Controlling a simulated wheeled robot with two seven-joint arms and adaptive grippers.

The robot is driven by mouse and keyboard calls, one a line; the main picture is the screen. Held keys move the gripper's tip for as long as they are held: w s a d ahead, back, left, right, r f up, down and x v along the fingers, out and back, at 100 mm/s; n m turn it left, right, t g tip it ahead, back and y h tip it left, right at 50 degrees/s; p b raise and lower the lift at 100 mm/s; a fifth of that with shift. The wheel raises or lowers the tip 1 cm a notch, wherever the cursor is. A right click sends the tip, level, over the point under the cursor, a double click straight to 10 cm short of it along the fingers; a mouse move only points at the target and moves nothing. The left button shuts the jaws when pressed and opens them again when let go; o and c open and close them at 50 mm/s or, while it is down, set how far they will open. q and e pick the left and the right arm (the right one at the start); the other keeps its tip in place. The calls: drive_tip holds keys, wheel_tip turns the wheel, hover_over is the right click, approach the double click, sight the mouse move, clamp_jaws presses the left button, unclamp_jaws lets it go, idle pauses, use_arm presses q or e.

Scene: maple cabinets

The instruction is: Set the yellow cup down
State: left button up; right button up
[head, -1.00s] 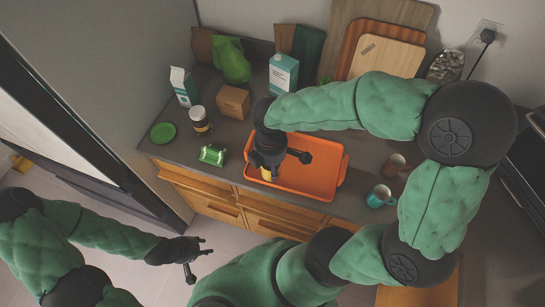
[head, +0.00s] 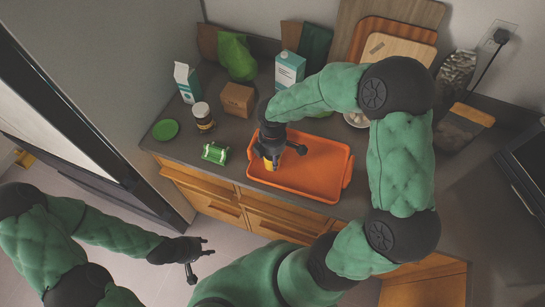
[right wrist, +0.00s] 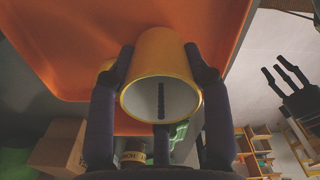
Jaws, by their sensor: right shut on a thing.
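The yellow cup (head: 269,166) shows as a small patch below my right gripper (head: 279,157) in the head view, over the left part of the orange tray (head: 320,182). In the right wrist view the cup (right wrist: 160,60) has its open rim toward the camera, with fingers of my right gripper (right wrist: 162,75) against both sides. The gripper is shut on the cup. I cannot tell whether the cup touches the tray. My left gripper (head: 197,256) is open and empty, out over the floor in front of the counter.
A green dish (head: 165,129) and cartons (head: 289,70) are further off. Cutting boards (head: 400,52) lean at the back. The tray's right part is bare.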

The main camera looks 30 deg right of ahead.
drive_tip(key=shift+f, duration=0.15)
drive_tip(key=o, duration=1.3)
drive_tip(key=shift+c, duration=0.2)
drive_tip(key=shift+r, duration=0.3)
wheel_tip(320, 180, up, 12)
drive_tip(key=p, duration=0.2)
drive_tip(key=shift+f, duration=0.15)
